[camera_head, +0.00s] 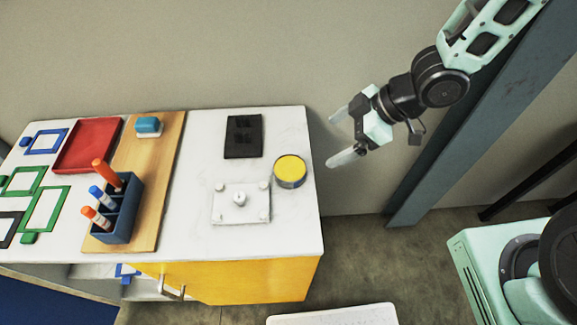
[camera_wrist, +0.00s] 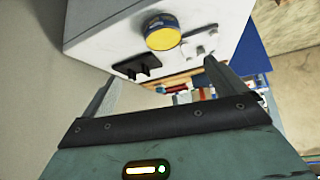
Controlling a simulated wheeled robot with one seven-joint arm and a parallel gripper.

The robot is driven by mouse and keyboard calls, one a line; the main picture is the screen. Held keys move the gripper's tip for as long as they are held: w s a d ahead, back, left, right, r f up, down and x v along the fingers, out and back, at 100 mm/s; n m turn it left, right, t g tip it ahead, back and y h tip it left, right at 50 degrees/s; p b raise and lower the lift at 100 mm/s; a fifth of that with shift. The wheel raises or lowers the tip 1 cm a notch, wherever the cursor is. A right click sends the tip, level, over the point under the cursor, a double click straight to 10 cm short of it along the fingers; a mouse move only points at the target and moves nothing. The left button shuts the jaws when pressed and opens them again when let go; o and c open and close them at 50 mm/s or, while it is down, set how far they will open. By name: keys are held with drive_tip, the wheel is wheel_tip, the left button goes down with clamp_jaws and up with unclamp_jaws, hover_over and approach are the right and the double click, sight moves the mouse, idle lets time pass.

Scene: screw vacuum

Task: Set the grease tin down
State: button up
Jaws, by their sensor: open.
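The grease tin (camera_head: 290,171) is a short round tin with a yellow lid and a grey side. It stands upright on the white tabletop (camera_head: 282,228), near the right edge. My gripper (camera_head: 337,138) is open and empty in the air to the right of the table, apart from the tin. In the wrist view the tin (camera_wrist: 162,32) shows at the top, beyond the spread fingers (camera_wrist: 164,90). Nothing is between the fingers.
Further left are a wooden board (camera_head: 150,190) with a blue holder (camera_head: 116,210), a blue-topped block (camera_head: 148,127) and a red tray (camera_head: 70,160). A blue-grey post (camera_head: 440,150) stands behind my arm.

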approach(289, 167)
drive_tip(key=x, duration=0.4)
drive_tip(key=shift+w+f, duration=0.35)
drive_tip(key=shift+f, duration=0.1)
drive_tip(key=a+f+p, duration=0.1)
drive_tip(key=a+f, duration=0.1)
drive_tip(key=shift+s+a+f, duration=0.15)
drive_tip(key=shift+a+f, duration=0.6)
drive_tip(key=shift+f, duration=0.25)
drive_tip(key=c, duration=1.4)
drive_tip(key=shift+r, duration=0.15)
wheel_tip(289, 167, up, 10)
drive_tip(key=shift+f+b, duration=0.15)
drive_tip(key=shift+b, duration=0.3)
drive_tip(key=shift+w, duration=0.25)
